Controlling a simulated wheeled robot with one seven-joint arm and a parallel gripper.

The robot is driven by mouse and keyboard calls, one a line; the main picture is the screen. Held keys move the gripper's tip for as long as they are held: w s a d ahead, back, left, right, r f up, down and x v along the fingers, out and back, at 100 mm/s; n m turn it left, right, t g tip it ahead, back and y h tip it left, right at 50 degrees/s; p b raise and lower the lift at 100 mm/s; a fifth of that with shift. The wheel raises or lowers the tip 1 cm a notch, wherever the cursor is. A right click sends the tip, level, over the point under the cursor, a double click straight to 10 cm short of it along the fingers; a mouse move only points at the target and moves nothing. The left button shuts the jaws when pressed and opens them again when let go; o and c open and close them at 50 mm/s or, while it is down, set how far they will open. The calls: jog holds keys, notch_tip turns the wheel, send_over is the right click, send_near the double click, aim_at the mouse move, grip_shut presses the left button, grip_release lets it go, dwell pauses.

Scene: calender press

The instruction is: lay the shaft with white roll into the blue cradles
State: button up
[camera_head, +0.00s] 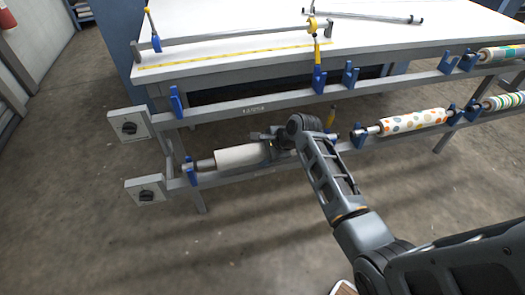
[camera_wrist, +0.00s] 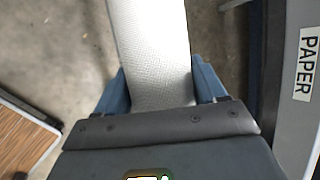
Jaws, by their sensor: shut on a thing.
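The white roll (camera_head: 243,156) on its shaft lies along the lower rail at the left. My gripper (camera_head: 275,144) is at the roll's right end. In the wrist view the white roll (camera_wrist: 152,45) runs between the two blue fingers of my gripper (camera_wrist: 160,88), which is shut on it. The shaft's left end (camera_head: 204,164) is at the lower left blue cradle (camera_head: 188,172); whether it rests in it I cannot tell. The right shaft end is hidden by my wrist. Another blue cradle (camera_head: 358,136) stands right of my wrist on the lower rail.
Patterned rolls, one dotted (camera_head: 414,122), lie farther right on the rails. The upper rail (camera_head: 225,114) runs above, with an empty blue cradle (camera_head: 176,102) at its left. A white table (camera_head: 380,45) stands behind. The floor (camera_head: 100,240) in front is clear at left.

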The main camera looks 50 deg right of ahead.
jog(key=shift+f, duration=0.35)
jog(key=o, duration=1.5)
jog(key=shift+f, duration=0.1)
jog(key=shift+v, duration=3.95)
jog(key=shift+w, duration=0.1)
